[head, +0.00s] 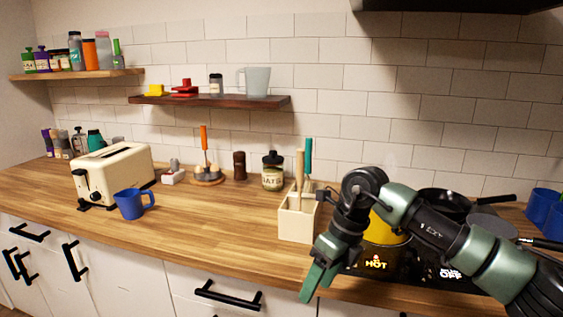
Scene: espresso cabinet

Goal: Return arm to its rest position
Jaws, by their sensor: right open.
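My right arm comes in from the lower right and reaches over the stove. My right gripper (322,277) has green fingers that point down, in front of the counter's edge and the utensil holder. It is open, and I see nothing held in it. My left gripper is not in view. A yellow pot (385,231) is partly hidden behind my right arm on the black stove.
A wooden utensil holder (296,222) stands just left of my right arm. A blue mug (131,204) and a cream toaster (112,172) stand farther left. Dark pans (446,202) lie behind the arm. The counter between mug and holder (215,215) is clear.

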